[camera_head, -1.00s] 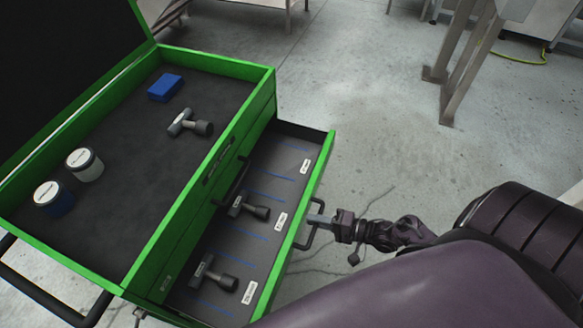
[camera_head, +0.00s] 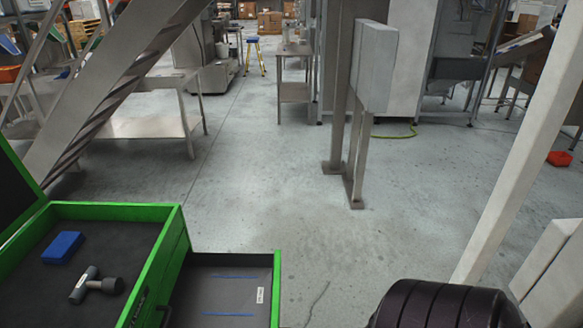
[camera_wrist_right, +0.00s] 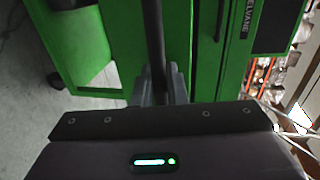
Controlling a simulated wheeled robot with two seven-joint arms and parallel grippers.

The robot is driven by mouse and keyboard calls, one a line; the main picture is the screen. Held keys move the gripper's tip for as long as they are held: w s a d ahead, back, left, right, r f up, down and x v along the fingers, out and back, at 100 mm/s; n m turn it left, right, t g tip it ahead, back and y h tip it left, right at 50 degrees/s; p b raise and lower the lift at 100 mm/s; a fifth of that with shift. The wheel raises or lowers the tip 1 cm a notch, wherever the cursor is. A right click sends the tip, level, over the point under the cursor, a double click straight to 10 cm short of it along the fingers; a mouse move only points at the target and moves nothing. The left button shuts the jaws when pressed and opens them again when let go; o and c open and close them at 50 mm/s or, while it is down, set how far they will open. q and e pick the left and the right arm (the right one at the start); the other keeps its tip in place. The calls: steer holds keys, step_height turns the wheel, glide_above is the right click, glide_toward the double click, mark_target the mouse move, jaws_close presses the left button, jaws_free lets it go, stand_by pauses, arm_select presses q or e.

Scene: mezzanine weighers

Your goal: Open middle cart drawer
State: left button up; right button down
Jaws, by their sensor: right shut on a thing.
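The green tool cart (camera_head: 168,250) stands at the lower left of the head view, cut off by the frame's edge. Its lid is raised. A drawer (camera_head: 277,292) sticks out from its right side, open; its near part is out of frame. The visible part of the drawer holds blue divider lines and a white label. In the right wrist view my right gripper (camera_wrist_right: 160,88) is shut on a dark bar handle (camera_wrist_right: 153,35) in front of a green drawer front (camera_wrist_right: 120,25). My left gripper is in neither current view.
A blue block (camera_head: 63,247) and a grey hammer-like tool (camera_head: 95,285) lie in the cart's top tray. A steel post stand (camera_head: 357,170) is beyond the cart, a steel table (camera_head: 150,127) at left. Floor between is clear. A red bin (camera_head: 559,158) is far right.

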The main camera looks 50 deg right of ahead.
steer(key=c, duration=1.5)
jaws_free()
steer(key=shift+c, duration=0.2)
steer(key=b+v, duration=0.1)
steer(key=v, duration=0.7)
steer(key=shift+f, duration=0.15)
